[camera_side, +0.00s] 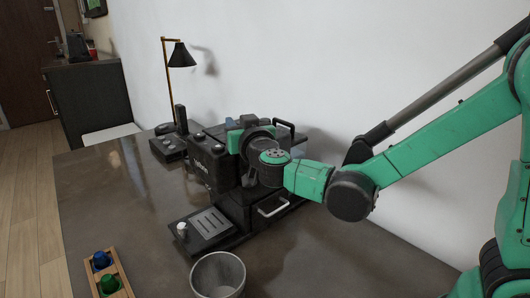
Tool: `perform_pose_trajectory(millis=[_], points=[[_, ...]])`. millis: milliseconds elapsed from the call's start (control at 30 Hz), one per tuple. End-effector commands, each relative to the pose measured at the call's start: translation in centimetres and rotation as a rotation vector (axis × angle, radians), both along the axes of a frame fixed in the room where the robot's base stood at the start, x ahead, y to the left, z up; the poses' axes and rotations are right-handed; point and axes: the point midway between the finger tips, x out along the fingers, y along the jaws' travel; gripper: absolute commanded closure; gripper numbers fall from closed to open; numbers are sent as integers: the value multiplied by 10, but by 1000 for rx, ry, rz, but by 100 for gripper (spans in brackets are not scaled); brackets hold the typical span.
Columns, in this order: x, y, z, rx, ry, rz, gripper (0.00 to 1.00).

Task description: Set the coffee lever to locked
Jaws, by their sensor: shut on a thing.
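The black coffee machine (203,158) stands on the vanity top near the wall, in the middle of the side view. My green and black gripper (236,136) is at the upper front of the machine. It is shut on a part there, which I take to be the coffee lever. My wrist and fingers cover most of that part, so the lever's position cannot be read. A low slotted tray (211,223) with a small white knob (181,227) sits at the machine's foot. A drawer with a pale handle (272,206) is at the base.
A grey cup (218,273) stands at the front edge of view. A wooden holder (122,273) carries a blue capsule (101,260) and a green capsule (110,284). The left and front right vanity top is clear.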

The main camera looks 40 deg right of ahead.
Motion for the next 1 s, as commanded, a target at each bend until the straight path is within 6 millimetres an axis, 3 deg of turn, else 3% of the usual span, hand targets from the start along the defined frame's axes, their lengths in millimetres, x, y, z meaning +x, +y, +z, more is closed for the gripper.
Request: perform_pose_trajectory(millis=[567,600,700,1000], points=[[3,0,0,2,0,-35,100],[3,0,0,2,0,-35,64],[3,0,0,2,0,-35,42],[1,1,0,1,1,-33,42]])
